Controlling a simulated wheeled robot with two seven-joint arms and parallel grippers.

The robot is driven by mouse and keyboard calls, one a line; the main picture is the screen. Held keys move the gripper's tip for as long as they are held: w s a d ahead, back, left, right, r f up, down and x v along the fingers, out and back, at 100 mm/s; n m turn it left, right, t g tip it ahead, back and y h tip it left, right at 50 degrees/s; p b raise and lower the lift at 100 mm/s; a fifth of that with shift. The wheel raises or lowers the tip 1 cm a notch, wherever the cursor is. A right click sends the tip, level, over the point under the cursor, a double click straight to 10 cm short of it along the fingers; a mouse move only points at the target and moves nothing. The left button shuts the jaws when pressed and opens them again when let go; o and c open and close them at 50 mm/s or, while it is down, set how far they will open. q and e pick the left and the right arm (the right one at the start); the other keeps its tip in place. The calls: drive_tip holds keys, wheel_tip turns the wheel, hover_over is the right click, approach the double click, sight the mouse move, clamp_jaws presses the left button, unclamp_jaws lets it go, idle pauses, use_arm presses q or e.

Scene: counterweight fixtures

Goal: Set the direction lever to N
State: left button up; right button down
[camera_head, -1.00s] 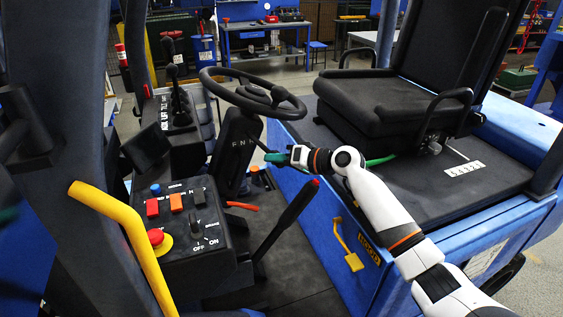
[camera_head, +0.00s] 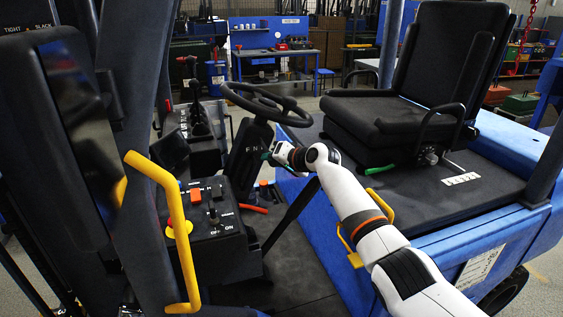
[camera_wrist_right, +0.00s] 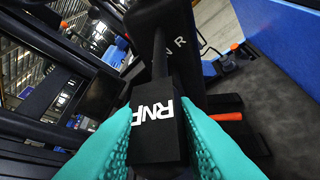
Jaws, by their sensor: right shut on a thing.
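The direction lever (camera_wrist_right: 160,132) is a black stalk with a block-shaped knob marked RNF in white, seen in the right wrist view. Its stalk runs up to the black steering column (camera_head: 246,160), which carries white F, N, R letters. My right gripper (camera_head: 269,157) is beside the column below the steering wheel. In the right wrist view its teal fingers (camera_wrist_right: 160,120) are closed on both sides of the knob. In the head view the gripper hides the knob, and I cannot tell which letter the lever stands at. My left gripper is not in view.
The steering wheel (camera_head: 266,102) is just above the gripper. A black control box (camera_head: 210,220) with switches and a yellow grab handle (camera_head: 178,235) stand to the left. The black seat (camera_head: 380,118) is to the right. A tall black lever (camera_head: 285,225) rises in front of the column.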

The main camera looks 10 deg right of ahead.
drive_tip(key=shift+d, duration=0.15)
drive_tip(key=c, duration=1.5)
unclamp_jaws()
drive_tip(key=o, duration=0.3)
drive_tip(key=shift+o, duration=0.2)
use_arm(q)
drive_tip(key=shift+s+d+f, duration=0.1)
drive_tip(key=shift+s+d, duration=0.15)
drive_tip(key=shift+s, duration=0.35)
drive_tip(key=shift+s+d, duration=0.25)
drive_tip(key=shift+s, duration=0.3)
use_arm(e)
drive_tip(key=shift+r, duration=0.1)
drive_tip(key=shift+r, duration=0.3)
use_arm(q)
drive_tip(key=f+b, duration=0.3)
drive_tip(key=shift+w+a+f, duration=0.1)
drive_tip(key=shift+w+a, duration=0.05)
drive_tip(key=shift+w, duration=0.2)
use_arm(e)
wheel_tip(320, 180, up, 9)
drive_tip(key=shift+r, duration=0.1)
